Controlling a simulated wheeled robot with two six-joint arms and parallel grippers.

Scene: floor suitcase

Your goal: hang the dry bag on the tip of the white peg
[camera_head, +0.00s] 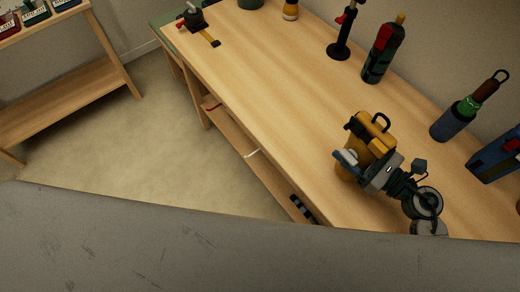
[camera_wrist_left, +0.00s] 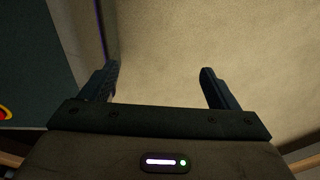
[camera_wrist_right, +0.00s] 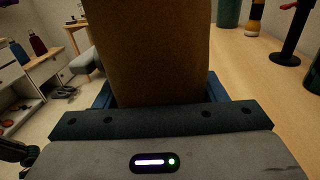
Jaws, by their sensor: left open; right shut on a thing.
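The yellow dry bag (camera_head: 376,137) has a dark top handle and is held over the right part of the wooden bench. My right gripper (camera_head: 352,168) is shut on it. In the right wrist view the dry bag (camera_wrist_right: 148,50) fills the space between the fingers and hides their tips. The white peg (camera_head: 252,154) is small and sticks out at the bench's front side, left of and apart from the bag. My left gripper (camera_wrist_left: 160,82) is open and empty in the left wrist view, and is not visible in the head view.
The bench (camera_head: 290,110) carries a black stand (camera_head: 341,45), a dark red-topped bottle (camera_head: 382,55), a blue holder with a bottle (camera_head: 453,120) and a blue case (camera_head: 495,160). A red peg (camera_head: 212,106) is left of the white one. Floor (camera_head: 155,130) lies clear before the bench.

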